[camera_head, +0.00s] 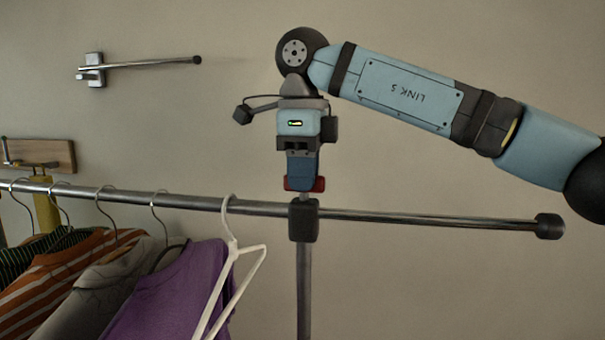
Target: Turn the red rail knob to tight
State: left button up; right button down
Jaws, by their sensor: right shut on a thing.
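The red rail knob (319,185) sits just above the black clamp block (303,220) where the rail meets the upright post. Only its red edges show; the rest is hidden behind my right gripper (303,183). My right gripper points straight down from above and is shut on the knob. The knob's turned position cannot be read. The metal rail (420,218) runs across the view through the block to a black end cap (549,226) at the right. My left gripper is not in view.
Several garments, including a purple one (165,290), hang left of the post (304,290). An empty white hanger (232,258) hangs close to the post. A wall-mounted rod (140,64) is at the upper left. Below the rail at right is clear.

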jog(key=shift+f, duration=0.1)
jog(key=c, duration=1.1)
grip_release()
jog(key=shift+d, duration=0.15)
jog(key=shift+r, duration=6.95)
